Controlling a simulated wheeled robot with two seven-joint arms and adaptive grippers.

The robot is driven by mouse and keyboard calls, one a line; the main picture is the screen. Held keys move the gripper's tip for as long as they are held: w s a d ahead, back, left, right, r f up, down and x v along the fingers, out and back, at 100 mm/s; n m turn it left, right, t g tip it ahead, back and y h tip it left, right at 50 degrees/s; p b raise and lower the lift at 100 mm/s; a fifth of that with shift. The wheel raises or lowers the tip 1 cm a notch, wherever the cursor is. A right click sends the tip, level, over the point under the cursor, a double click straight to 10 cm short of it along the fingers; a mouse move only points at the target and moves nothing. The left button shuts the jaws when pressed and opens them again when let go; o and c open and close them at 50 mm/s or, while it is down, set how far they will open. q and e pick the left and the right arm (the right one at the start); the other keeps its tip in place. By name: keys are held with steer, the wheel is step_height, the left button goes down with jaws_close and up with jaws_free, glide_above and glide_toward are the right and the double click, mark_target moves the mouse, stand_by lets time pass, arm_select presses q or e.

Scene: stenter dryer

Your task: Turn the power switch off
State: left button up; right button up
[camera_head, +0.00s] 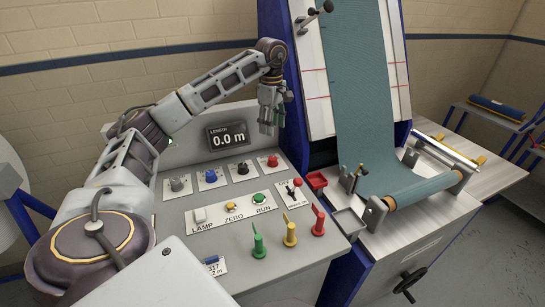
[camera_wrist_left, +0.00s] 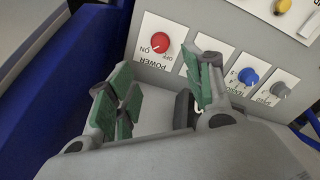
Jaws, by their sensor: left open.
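The power switch is a red round knob (camera_head: 273,161) at the right end of a row of knobs on the grey control panel (camera_head: 180,217). In the left wrist view the red knob (camera_wrist_left: 160,43) sits on a white plate lettered POWER, OFF and ON, seen upside down. My left gripper (camera_head: 270,128) hangs above and just behind the red knob, fingers pointing down. It is open and empty; in the left wrist view its green-padded fingers (camera_wrist_left: 166,78) are apart, with the knob beyond their tips, not touched. My right gripper is not in view.
Black (camera_head: 243,169), blue (camera_head: 211,176) and grey (camera_head: 177,184) knobs share the row. A length display (camera_head: 228,136) stands behind. Green, yellow and red levers (camera_head: 318,222) rise at the front. The blue machine frame (camera_head: 285,70) and cloth (camera_head: 355,90) stand close right.

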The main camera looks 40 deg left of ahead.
mark_target(273, 157)
arm_select(q)
step_height(273, 157, down, 12)
steer(key=shift+r+b, duration=0.25)
steer(key=shift+b, duration=0.3)
steer(key=shift+f, duration=1.1)
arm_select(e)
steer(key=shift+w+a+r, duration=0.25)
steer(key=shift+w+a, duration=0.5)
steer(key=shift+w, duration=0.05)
arm_select(q)
steer(key=shift+c, duration=0.4)
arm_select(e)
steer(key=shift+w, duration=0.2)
arm_select(q)
steer(key=c, duration=0.9)
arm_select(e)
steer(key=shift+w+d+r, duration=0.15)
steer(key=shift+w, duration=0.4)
